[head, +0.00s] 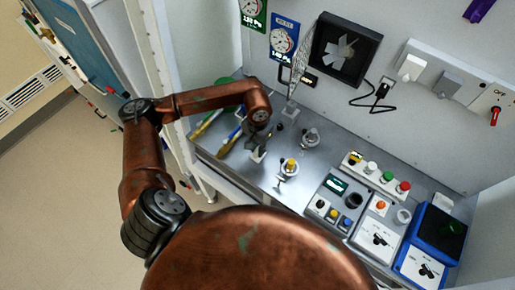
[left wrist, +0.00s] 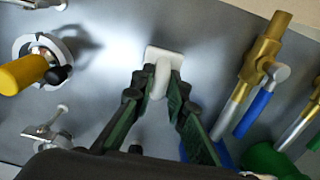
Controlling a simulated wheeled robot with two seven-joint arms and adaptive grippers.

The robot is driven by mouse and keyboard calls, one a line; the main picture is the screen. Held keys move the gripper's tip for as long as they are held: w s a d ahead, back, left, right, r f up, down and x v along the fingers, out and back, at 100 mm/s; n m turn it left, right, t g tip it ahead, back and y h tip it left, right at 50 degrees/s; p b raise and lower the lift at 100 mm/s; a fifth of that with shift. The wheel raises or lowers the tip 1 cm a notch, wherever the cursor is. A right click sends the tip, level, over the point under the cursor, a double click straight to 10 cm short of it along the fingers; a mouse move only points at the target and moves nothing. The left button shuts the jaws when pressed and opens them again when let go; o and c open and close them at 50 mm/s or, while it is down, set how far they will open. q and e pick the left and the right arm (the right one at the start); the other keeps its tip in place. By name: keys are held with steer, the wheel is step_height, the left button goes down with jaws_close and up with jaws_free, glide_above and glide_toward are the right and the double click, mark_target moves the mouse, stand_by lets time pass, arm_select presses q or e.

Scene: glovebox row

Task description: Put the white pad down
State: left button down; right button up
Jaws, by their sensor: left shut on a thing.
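The white pad (left wrist: 164,55) shows in the left wrist view as a square white plate with a rounded white grip standing up from it. My left gripper (left wrist: 160,84) is shut on that grip, with its green-lined fingers on either side. In the head view the pad (head: 258,156) is a small pale patch below my left gripper (head: 260,141), over the grey metal worktop (head: 238,172). I cannot tell whether the pad touches the worktop. My right gripper is not in view.
Control boxes (head: 345,200) fill the right side. Bare worktop surrounds the pad.

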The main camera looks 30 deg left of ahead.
arm_select(q)
steer(key=shift+f+b, duration=0.2)
steer(key=shift+b, duration=0.1)
steer(key=c, duration=1.9)
jaws_free()
steer(key=shift+r, duration=0.1)
steer(key=shift+r+p, duration=0.3)
steer(key=shift+p, duration=0.1)
step_height(320, 180, up, 12)
steer(key=b, duration=0.1)
steer(key=shift+f, duration=0.15)
